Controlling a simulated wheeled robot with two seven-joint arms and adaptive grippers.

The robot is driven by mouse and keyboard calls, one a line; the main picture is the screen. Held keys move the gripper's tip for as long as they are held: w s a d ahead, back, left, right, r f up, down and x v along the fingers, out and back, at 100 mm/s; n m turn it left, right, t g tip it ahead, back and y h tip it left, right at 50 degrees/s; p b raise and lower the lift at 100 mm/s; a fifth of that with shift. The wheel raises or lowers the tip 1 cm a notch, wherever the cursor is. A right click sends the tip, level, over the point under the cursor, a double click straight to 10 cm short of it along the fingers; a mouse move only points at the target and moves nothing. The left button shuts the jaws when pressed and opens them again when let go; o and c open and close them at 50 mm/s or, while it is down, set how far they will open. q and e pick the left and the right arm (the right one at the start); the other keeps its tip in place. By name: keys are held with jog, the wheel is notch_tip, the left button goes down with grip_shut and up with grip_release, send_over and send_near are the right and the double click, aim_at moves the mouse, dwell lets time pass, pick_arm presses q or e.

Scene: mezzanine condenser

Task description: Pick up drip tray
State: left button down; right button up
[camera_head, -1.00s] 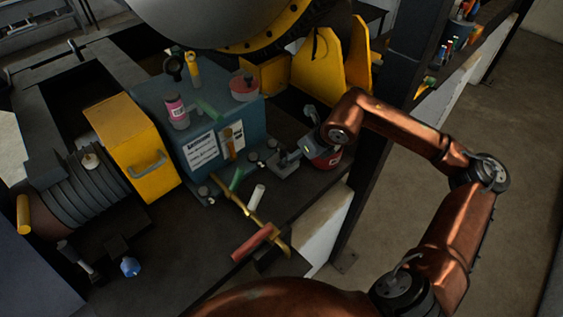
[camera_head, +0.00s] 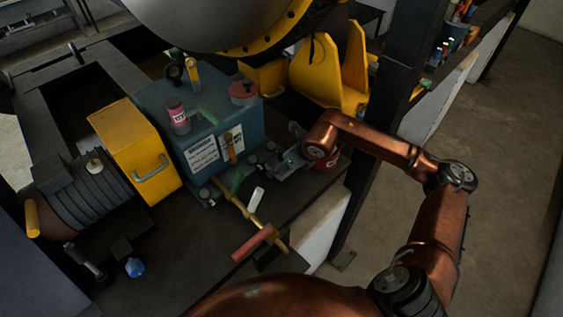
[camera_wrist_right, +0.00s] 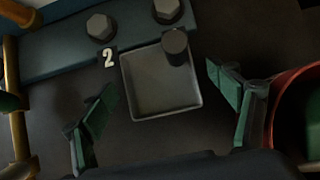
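The drip tray (camera_wrist_right: 160,98) is a small square grey tray in the right wrist view, with a raised rim. It lies flat on the dark surface beside the blue-grey base with bolts, near a white "2". A dark round cylinder (camera_wrist_right: 175,46) overlaps its far right corner. My right gripper (camera_wrist_right: 167,88) is open, its green fingers on either side of the tray and apart from it. In the head view my right gripper (camera_head: 287,162) is beside the blue box, and largely hides the tray area. My left gripper is out of view.
A red container (camera_wrist_right: 296,112) stands close to the right finger; it also shows in the head view (camera_head: 328,163). The blue box (camera_head: 205,125), a brass pipe with a red handle (camera_head: 254,243) and a yellow box (camera_head: 133,150) are to the left. A dark post (camera_head: 362,190) stands right.

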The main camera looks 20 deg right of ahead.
jog(key=c, duration=1.3)
jog(key=shift+c, duration=0.5)
jog(key=shift+r, duration=0.2)
